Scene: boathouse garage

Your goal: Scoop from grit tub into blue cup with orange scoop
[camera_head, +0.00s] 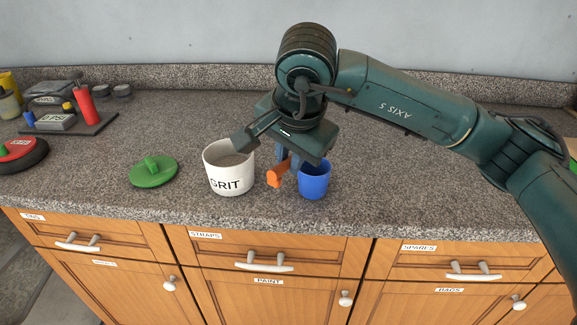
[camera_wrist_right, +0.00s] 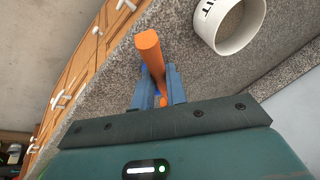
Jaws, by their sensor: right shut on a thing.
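The white grit tub (camera_head: 229,181) stands open on the counter, with grey grit inside; its rim also shows in the wrist view (camera_wrist_right: 213,32). The blue cup (camera_head: 314,185) stands upright to its right. My right gripper (camera_head: 284,158) is shut on the orange scoop (camera_head: 275,177), between the tub and the cup and close beside the cup. The scoop sticks out past the blue fingers (camera_wrist_right: 158,92) in the wrist view (camera_wrist_right: 149,50). I cannot tell whether the scoop holds grit. The cup's inside is mostly hidden by my gripper. My left gripper is out of view.
A green lid with a knob (camera_head: 153,173) lies left of the tub. Drawers with handles lie below the counter's front edge.

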